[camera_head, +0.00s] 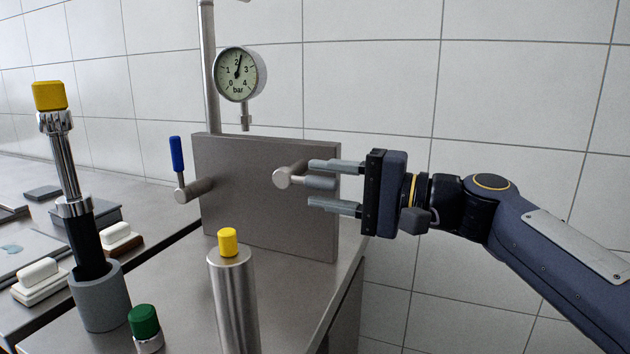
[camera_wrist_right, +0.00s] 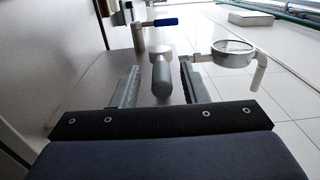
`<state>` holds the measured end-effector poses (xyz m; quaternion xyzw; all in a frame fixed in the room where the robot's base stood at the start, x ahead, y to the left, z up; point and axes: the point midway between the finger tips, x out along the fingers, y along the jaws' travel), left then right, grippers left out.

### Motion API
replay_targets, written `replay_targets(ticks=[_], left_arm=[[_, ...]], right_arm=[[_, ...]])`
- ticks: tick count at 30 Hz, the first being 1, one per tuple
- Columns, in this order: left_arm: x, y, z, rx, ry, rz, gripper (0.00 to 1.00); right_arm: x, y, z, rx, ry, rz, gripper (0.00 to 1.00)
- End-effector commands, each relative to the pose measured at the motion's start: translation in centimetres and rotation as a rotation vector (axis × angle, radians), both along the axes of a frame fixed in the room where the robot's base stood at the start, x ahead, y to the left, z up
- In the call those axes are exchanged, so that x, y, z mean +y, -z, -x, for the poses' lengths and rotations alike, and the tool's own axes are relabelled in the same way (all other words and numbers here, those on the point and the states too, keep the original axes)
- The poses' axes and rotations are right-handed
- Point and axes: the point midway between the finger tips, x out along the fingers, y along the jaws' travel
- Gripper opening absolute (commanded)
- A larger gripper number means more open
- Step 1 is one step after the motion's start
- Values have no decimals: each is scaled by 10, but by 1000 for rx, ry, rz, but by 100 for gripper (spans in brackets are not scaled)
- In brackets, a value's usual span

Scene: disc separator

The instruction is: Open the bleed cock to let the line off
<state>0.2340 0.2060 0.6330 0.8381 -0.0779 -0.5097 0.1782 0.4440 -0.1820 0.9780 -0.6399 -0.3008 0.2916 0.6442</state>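Two cocks stick out of a grey upright panel (camera_head: 240,215). The left cock (camera_head: 190,190) has a blue lever (camera_head: 177,154) pointing up. The right cock (camera_head: 285,178) has a grey lever (camera_head: 321,183) lying level and pointing right. Which one is the bleed cock is not marked. My right gripper (camera_head: 311,184) is open, one finger above and one below the grey lever. In the right wrist view the grey lever (camera_wrist_right: 161,80) stands between the fingers with a gap on each side. The gauge (camera_head: 238,74) needle points slightly past 2 bar. My left gripper is out of view.
A steel cylinder (camera_head: 235,300) with a yellow cap stands in front of the panel. A yellow-topped tool (camera_head: 68,160) stands in a grey cup (camera_head: 101,298), with a green-capped piece (camera_head: 145,325) beside it. The tiled wall side at right is free of objects.

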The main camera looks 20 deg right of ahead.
Motion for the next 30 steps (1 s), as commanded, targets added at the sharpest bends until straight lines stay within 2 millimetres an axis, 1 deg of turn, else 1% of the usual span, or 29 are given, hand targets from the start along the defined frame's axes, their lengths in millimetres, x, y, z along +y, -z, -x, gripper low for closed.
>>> replay_targets(ticks=[1, 3, 6, 10, 14, 26, 28, 30], left_arm=[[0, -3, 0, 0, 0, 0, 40], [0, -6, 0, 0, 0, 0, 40], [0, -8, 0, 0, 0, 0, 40], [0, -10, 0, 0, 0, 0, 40], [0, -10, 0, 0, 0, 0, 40], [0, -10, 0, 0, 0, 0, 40], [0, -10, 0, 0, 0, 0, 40], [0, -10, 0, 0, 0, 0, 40]], right_arm=[[-9, -3, 7, -2, 4, -1, 40], [-18, -2, 15, -1, 4, -2, 40], [-30, -2, 25, -1, 3, -2, 40], [-39, 0, 33, -1, 0, -1, 40], [-42, 1, 36, -1, 0, -1, 40], [-42, 1, 36, -1, -1, -1, 40], [-41, 3, 37, 4, -1, 7, 40], [-38, 14, 42, 15, -1, 38, 40]])
